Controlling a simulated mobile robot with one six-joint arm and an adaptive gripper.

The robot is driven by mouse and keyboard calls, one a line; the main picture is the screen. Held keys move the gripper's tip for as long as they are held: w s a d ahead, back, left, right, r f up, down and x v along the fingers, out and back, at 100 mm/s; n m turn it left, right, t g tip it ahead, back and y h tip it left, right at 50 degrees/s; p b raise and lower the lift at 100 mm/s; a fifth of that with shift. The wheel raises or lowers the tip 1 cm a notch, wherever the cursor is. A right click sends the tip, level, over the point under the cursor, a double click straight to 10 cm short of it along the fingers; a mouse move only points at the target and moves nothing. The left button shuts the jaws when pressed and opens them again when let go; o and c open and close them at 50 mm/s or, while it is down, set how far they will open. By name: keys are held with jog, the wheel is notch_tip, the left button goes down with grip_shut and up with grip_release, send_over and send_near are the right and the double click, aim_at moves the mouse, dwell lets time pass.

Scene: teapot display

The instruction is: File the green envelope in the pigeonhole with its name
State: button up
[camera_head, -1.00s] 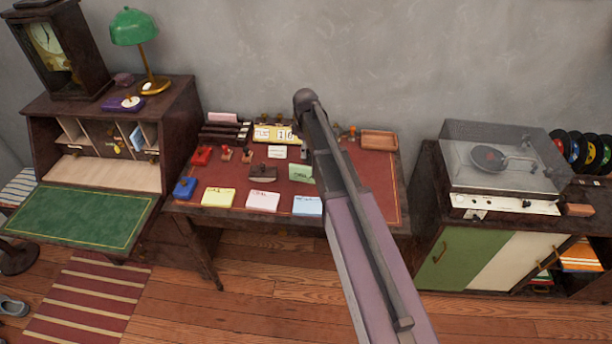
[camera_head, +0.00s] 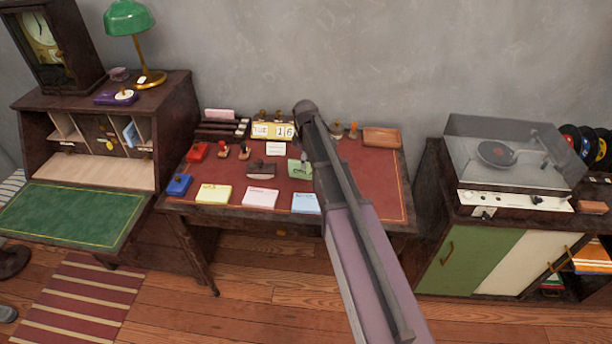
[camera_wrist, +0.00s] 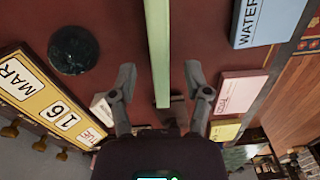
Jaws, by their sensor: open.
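In the wrist view the green envelope (camera_wrist: 158,45) is a narrow pale green strip seen edge-on. My gripper (camera_wrist: 160,84) is open, with one finger on each side of the strip and a gap on both sides. In the head view my arm mostly hides the gripper. The pigeonholes (camera_head: 105,142) are in the dark bureau at the left; a light blue envelope (camera_head: 131,134) stands in one at the right. Their names are too small to read.
Yellow (camera_head: 214,194), pink (camera_head: 261,197) and blue (camera_head: 305,203) card stacks line the desk's front. A calendar (camera_head: 273,130) stands at the back. The bureau's green flap (camera_head: 65,215) is down. A record player (camera_head: 510,165) stands at right.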

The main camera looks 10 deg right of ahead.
aim_at(306, 178)
jog(key=shift+f, duration=0.4)
jog(key=shift+f+b, duration=0.1)
jog(key=shift+b, duration=0.2)
jog(key=shift+f+b, duration=2.5)
grip_shut()
